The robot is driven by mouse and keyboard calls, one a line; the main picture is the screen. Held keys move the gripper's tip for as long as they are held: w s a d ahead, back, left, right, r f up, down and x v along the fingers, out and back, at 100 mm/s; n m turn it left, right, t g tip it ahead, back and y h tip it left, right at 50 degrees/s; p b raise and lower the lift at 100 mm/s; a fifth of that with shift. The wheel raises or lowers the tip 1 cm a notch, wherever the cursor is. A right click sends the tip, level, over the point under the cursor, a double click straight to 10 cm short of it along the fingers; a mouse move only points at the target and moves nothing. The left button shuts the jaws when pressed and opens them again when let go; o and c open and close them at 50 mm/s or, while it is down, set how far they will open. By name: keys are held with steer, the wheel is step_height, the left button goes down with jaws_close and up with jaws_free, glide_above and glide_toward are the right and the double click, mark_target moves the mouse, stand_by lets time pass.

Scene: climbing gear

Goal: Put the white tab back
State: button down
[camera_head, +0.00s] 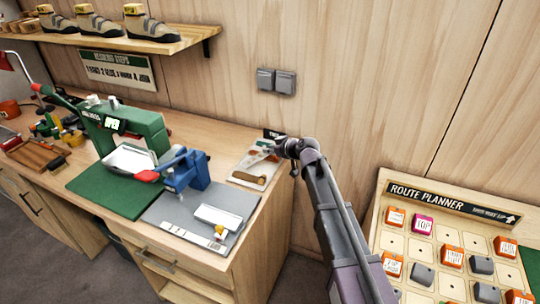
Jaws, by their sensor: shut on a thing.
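My gripper (272,149) is at the end of my arm, over the back right part of the workbench, by a pale board (242,178). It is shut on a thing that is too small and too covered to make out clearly. A light shape shows beside the fingers, but I cannot tell whether it is the white tab. The route planner board (374,228) is at the lower right, with orange, magenta and grey tabs in its grid. I make out no plain white tab on it.
A blue tool (188,172) and a white block (218,217) are on a grey mat (172,218). A green press (135,130) stands on a green mat left of them. A shelf (150,44) with shoes is above. The grey wall switches (276,81) are behind my gripper.

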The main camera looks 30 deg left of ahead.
mark_target(270, 162)
steer(key=shift+w+a, duration=0.2)
steer(key=shift+w, duration=0.15)
steer(key=shift+w+a+f+b, duration=0.15)
steer(key=shift+w+f+b, duration=0.05)
steer(key=shift+f+b, duration=1.6)
steer(key=shift+f, duration=0.05)
steer(key=shift+f+b, duration=0.3)
steer(key=c, duration=0.6)
jaws_free()
steer(key=shift+r, duration=0.1)
steer(key=shift+o, duration=0.2)
steer(key=shift+r, duration=0.15)
steer(key=shift+r+p, duration=0.2)
steer(key=shift+p, duration=0.25)
steer(key=p+v, duration=0.5)
steer(key=v, duration=0.7)
